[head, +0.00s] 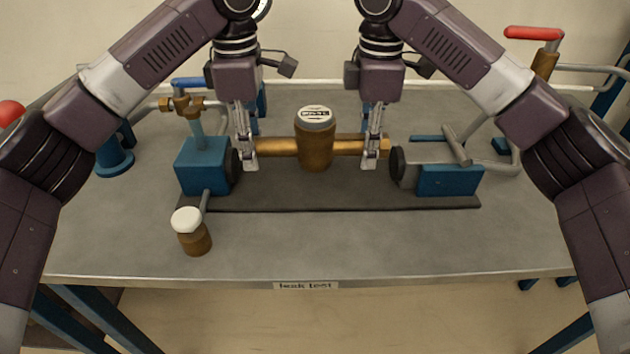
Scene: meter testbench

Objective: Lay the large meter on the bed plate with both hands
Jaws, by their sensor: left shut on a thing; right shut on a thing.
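The large meter (315,152) is a brass body with a round white-faced dial on top and a pipe out to each side. It is upright, between two blue clamp blocks and over the dark bed plate (330,198). I cannot tell whether it touches the plate. My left gripper (247,160) is shut on the meter's left pipe, near its end. My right gripper (371,158) is shut on the right pipe, near its end. The fingers hide small parts of the pipes.
The left clamp block (202,167) and the right clamp block (448,180) stand close to the pipe ends, each with a black round pad. A small white-capped brass fitting (191,232) stands front left. The front of the grey table (400,248) is clear. A red-handled valve (534,34) is back right.

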